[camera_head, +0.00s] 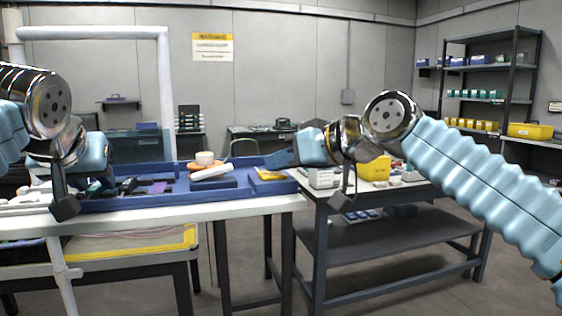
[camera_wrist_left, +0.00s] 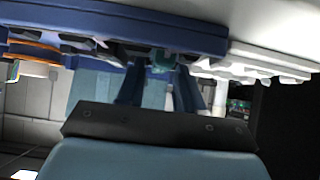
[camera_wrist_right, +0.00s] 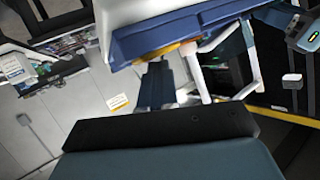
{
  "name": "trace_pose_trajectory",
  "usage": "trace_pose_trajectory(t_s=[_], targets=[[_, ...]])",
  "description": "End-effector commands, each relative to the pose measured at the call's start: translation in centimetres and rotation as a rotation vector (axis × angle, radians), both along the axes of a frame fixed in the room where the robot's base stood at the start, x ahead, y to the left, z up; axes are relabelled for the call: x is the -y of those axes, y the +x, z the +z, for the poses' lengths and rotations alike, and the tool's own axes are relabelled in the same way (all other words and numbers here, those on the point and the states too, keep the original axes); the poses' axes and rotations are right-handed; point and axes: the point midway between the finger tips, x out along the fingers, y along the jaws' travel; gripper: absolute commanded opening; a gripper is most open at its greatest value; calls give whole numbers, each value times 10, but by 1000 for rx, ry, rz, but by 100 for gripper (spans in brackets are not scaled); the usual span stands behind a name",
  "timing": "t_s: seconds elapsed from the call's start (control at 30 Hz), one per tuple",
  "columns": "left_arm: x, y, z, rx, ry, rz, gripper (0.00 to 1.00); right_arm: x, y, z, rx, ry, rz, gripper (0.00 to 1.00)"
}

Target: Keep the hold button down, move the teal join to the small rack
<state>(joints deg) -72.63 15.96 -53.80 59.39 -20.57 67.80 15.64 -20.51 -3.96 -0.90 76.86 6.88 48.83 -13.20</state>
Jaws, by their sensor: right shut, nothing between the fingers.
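My left gripper (camera_wrist_left: 160,85) has its two blue fingers apart, and they point over the work tray. A small teal piece (camera_wrist_left: 160,60), which may be the teal join, shows beyond and between the fingertips in the left wrist view. I cannot tell whether they touch it. In the head view the left gripper (camera_head: 104,178) hides that part of the tray. My right gripper (camera_head: 270,160) is shut and empty, pointing left above the tray's right end; its fingers (camera_wrist_right: 153,68) are together in the right wrist view. I cannot make out the hold button or small rack with certainty.
A blue tray (camera_head: 230,203) on a white table holds dark parts (camera_head: 130,186), a blue block (camera_head: 214,183), a white piece (camera_head: 211,171), an orange item (camera_head: 198,166) and a yellow item (camera_head: 268,174). A grey bench (camera_head: 350,236) with a yellow bin (camera_head: 374,168) stands to the right.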

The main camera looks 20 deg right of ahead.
Motion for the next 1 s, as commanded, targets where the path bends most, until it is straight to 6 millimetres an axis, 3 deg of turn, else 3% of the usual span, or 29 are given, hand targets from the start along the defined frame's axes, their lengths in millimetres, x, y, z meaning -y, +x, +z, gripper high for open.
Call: trace_pose_trajectory(t_s=[0.13,0.37,1.0], targets=[[0,0,0,0,0,0,35,0,0,-1,-2,-1,0,0],[0,0,0,0,0,0,1,0,0,-1,-2,-1,0,0],[0,0,20,0,0,1,1,0,0,-1,-2,-1,0,0]])
